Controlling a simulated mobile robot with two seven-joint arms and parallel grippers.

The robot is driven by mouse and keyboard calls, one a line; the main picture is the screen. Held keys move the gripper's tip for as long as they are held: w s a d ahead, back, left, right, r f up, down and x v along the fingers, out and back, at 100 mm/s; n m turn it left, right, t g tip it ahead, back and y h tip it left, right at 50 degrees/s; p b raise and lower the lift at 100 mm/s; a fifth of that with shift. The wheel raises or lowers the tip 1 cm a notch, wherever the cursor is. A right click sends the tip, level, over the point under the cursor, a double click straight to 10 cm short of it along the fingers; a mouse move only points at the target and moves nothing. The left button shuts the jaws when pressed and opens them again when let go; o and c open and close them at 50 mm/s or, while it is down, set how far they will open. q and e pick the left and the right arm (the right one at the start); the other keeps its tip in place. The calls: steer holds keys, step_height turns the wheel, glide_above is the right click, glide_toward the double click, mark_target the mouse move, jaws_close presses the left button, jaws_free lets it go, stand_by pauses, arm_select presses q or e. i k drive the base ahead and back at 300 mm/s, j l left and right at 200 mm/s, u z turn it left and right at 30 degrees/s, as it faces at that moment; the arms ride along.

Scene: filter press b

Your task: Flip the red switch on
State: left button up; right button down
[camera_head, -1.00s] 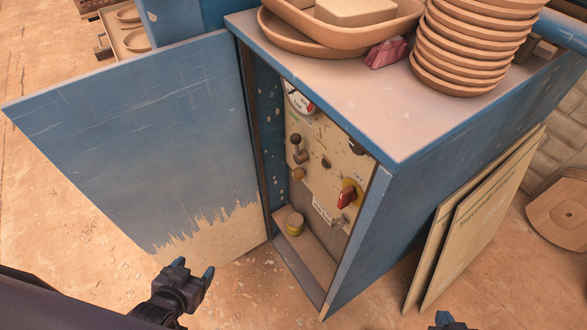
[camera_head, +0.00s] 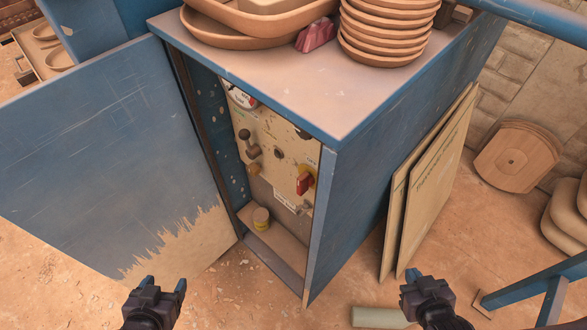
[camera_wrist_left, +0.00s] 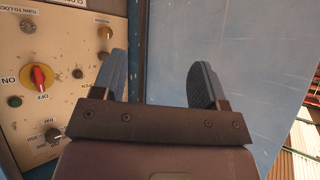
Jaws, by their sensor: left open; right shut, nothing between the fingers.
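The red switch (camera_head: 305,182) is a rotary knob on a yellow plate, on the beige control panel (camera_head: 285,134) inside the open blue cabinet. It also shows in the left wrist view (camera_wrist_left: 39,76) at the left, with ON and OFF labels beside it; its red handle lies roughly in line with OFF. My left gripper (camera_head: 164,284) is open and empty, in front of the cabinet door's lower part and apart from the switch. Its fingers (camera_wrist_left: 167,82) show against the blue cabinet in the wrist view. My right gripper (camera_head: 413,281) is shut and empty at the lower right.
The blue door (camera_head: 95,150) stands open to the left. The panel also bears a gauge (camera_head: 241,97), a black-knobbed lever (camera_head: 247,140) and small buttons. A yellow-banded tin (camera_head: 261,217) stands on the cabinet floor. Boards (camera_head: 428,190) lean on the right side. Stacked dishes (camera_head: 390,30) sit on top.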

mark_target(306, 181)
steer(key=j+u, duration=0.1)
steer(key=j, duration=2.1)
steer(key=i, duration=0.05)
